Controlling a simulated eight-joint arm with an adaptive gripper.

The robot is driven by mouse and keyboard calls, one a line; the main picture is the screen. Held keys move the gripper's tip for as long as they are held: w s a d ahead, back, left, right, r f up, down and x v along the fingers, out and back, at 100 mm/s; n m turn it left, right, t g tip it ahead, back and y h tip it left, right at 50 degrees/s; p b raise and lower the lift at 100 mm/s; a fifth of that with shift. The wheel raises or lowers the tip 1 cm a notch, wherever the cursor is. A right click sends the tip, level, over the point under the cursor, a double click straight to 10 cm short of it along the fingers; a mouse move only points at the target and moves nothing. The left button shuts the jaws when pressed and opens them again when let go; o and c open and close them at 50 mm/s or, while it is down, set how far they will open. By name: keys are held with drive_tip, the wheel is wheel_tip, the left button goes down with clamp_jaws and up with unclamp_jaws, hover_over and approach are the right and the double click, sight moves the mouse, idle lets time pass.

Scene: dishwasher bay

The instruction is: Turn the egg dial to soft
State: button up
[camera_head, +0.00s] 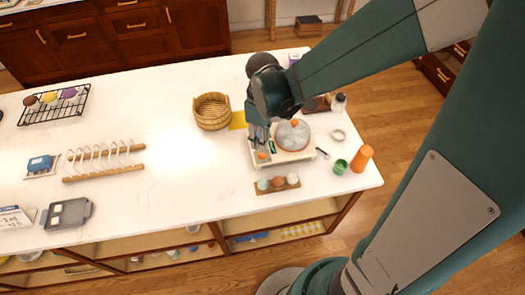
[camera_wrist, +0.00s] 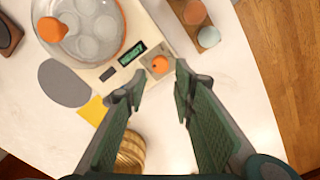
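The egg cooker (camera_head: 291,156) is a cream-coloured base with a clear domed lid and an orange knob on top. In the wrist view its base (camera_wrist: 178,38) carries the orange egg dial (camera_wrist: 160,64) and a small green-lit display (camera_wrist: 131,53), whose text I cannot read surely. The dial also shows in the head view (camera_head: 262,155), at the base's front left corner. My gripper (camera_wrist: 155,80) is open and empty, pointing down at the dial. In the wrist view the dial lies between and just beyond the fingertips. I cannot tell any contact.
An egg holder (camera_head: 278,187) with several eggs stands in front of the cooker. A wooden bucket (camera_head: 212,113) and a yellow cloth (camera_head: 238,120) are to the left. A green cup (camera_head: 340,167) and an orange bottle (camera_head: 361,158) stand to the right, near the counter's edge.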

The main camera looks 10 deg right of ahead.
sight(263, 155)
drive_tip(key=shift+f, duration=3.5)
drive_tip(key=shift+c, duration=0.4)
drive_tip(key=c, duration=0.6)
